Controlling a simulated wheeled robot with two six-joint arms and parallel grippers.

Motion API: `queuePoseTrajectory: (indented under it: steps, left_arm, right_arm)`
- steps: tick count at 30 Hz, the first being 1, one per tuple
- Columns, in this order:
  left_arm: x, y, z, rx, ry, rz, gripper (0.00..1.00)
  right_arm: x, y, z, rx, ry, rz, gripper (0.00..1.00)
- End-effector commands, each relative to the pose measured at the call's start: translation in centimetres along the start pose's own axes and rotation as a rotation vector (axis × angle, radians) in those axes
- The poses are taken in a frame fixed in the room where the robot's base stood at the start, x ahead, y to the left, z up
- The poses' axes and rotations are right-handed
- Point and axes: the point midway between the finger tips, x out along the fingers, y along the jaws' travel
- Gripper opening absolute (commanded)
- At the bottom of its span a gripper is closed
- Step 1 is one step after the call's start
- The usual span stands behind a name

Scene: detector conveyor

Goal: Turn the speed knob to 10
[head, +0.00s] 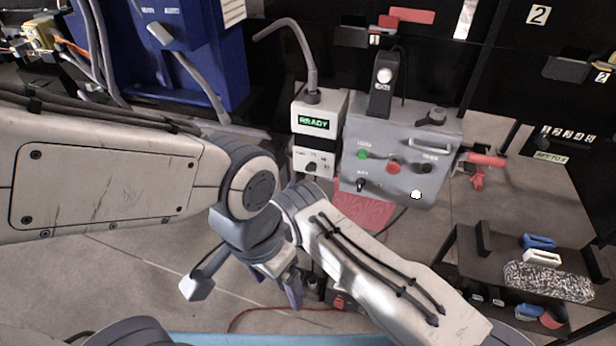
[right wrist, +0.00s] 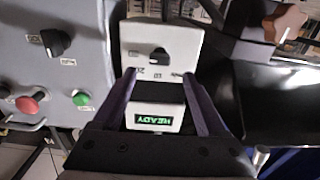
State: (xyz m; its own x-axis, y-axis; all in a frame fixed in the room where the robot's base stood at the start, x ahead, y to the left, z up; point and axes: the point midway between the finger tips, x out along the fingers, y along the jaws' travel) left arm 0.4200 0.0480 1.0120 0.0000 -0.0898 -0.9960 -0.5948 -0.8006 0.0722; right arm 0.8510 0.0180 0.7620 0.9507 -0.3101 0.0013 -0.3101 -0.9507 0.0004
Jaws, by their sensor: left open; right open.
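A white box with a green READY display (head: 317,121) stands left of the grey control panel. Its small black knob (head: 312,167) has markings around it, too small to read surely; the knob also shows in the right wrist view (right wrist: 159,55). I cannot read a label naming it the speed knob. My right gripper (right wrist: 160,75) is open and empty, its fingers either side of the box's lower part in the right wrist view, the knob just past the tips. In the head view its hand is mostly hidden. My left gripper (head: 298,290) hangs low, pointing down.
The grey control panel (head: 408,193) carries a green button (head: 362,154), a red button (head: 393,168) and black knobs, close beside the box. A grey bent tube (head: 308,55) rises from the box. A blue machine (head: 205,45) stands behind left. A dark shelf (head: 470,255) is at right.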

Motion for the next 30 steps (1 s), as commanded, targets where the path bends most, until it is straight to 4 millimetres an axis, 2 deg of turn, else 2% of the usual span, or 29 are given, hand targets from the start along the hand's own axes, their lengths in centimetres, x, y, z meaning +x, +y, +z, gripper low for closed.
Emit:
queuePoseTrajectory:
  steps: [3,9,14,21,22,26,27,28,30]
  left_arm:
    - [1.5,-0.1,0.1,0.000,0.000,0.000,0.81]
    - [2.6,-0.2,0.1,0.000,0.000,0.000,0.81]
    - [2.9,-0.2,0.2,0.000,0.000,0.000,0.81]
    - [2.8,-0.2,0.2,0.000,0.000,0.000,0.81]
    - [2.8,-0.2,0.2,0.000,0.000,0.000,0.81]
    - [2.8,-0.2,0.2,0.000,0.000,0.000,0.81]
    - [2.8,-0.2,0.2,0.000,0.000,0.000,0.81]
    - [2.8,-0.2,0.1,0.000,0.000,0.000,0.81]
    - [2.8,-0.2,0.1,0.000,0.000,0.000,0.81]
  right_arm:
    - [2.5,0.1,0.4,0.002,0.001,0.004,0.75]
    - [5.2,0.1,0.3,0.001,0.000,0.002,0.75]
    - [6.0,0.1,0.1,-0.001,0.000,-0.001,0.75]
    - [6.1,0.1,0.0,-0.002,-0.001,-0.001,0.75]
    - [6.1,0.1,0.0,-0.002,-0.001,-0.001,0.71]
    - [6.1,0.0,0.0,-0.001,-0.001,-0.001,0.21]
    - [6.1,0.0,0.0,-0.001,-0.001,-0.001,0.06]
    - [6.1,0.0,0.0,-0.001,-0.001,-0.001,0.00]
    - [6.1,0.0,0.0,-0.002,-0.001,-0.001,0.00]
